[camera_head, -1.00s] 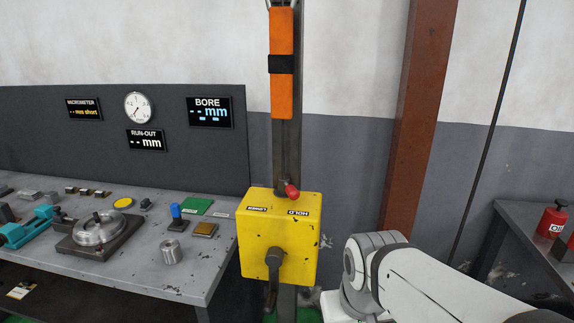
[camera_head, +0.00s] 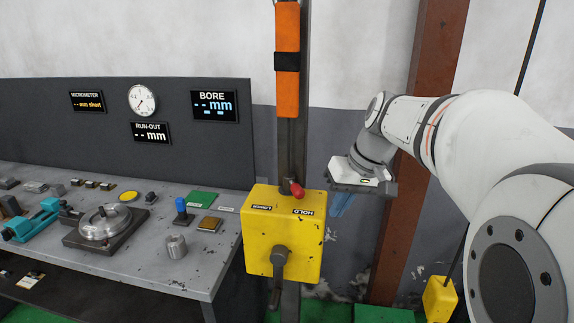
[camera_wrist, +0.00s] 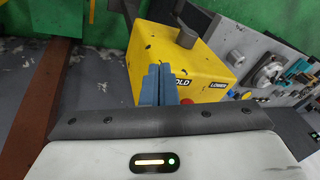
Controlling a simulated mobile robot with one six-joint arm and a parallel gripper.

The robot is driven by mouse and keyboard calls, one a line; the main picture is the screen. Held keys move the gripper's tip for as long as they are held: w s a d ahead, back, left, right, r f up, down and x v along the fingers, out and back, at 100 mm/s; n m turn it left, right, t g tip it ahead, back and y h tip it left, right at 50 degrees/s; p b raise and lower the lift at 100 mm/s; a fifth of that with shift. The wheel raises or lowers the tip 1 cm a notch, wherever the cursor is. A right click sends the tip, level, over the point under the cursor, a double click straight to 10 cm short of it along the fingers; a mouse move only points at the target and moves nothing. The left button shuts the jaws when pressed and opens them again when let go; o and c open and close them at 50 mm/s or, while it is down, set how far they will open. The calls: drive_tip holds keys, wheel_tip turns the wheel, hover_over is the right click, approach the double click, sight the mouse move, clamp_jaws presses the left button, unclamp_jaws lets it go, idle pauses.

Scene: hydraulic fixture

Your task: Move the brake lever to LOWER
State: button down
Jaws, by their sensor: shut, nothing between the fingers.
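The brake lever is a short lever with a red knob (camera_head: 297,189) on top of a yellow box (camera_head: 282,262). It leans right, toward the HOLD label (camera_head: 303,211); the LOWER label (camera_head: 262,207) is to the left. My gripper (camera_head: 340,206) is right of the box, apart from the lever, with its blue fingers pointing down. In the wrist view the fingers (camera_wrist: 160,82) are together and empty, in front of the yellow box (camera_wrist: 210,72).
A dark crank handle (camera_head: 279,268) sticks out of the box front. A post with an orange bar (camera_head: 288,75) rises behind the box. A grey workbench (camera_head: 140,262) with parts stands left. A rust-brown column (camera_head: 405,225) is behind my arm.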

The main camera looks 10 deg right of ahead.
sight(294, 189)
drive_tip(key=w+d+r+n+y+p, duration=0.1)
drive_tip(key=w+d+r+n+y, duration=0.1)
drive_tip(key=w+d+r, duration=0.3)
drive_tip(key=w+r, duration=0.3)
drive_tip(key=w, duration=0.2)
drive_tip(key=shift+d+t+y, duration=0.3)
drive_tip(key=shift+d+t, duration=0.1)
drive_tip(key=x, duration=0.4)
drive_tip(key=a+p+x, duration=0.1)
drive_tip(key=x, duration=0.2)
drive_tip(key=s+a+r+x, duration=0.1)
drive_tip(key=x, duration=0.3)
drive_tip(key=shift+a+f+p, duration=0.25)
drive_tip(key=shift+p, duration=0.15)
drive_tip(key=shift+a+f, duration=0.15)
drive_tip(key=shift+a, duration=0.3)
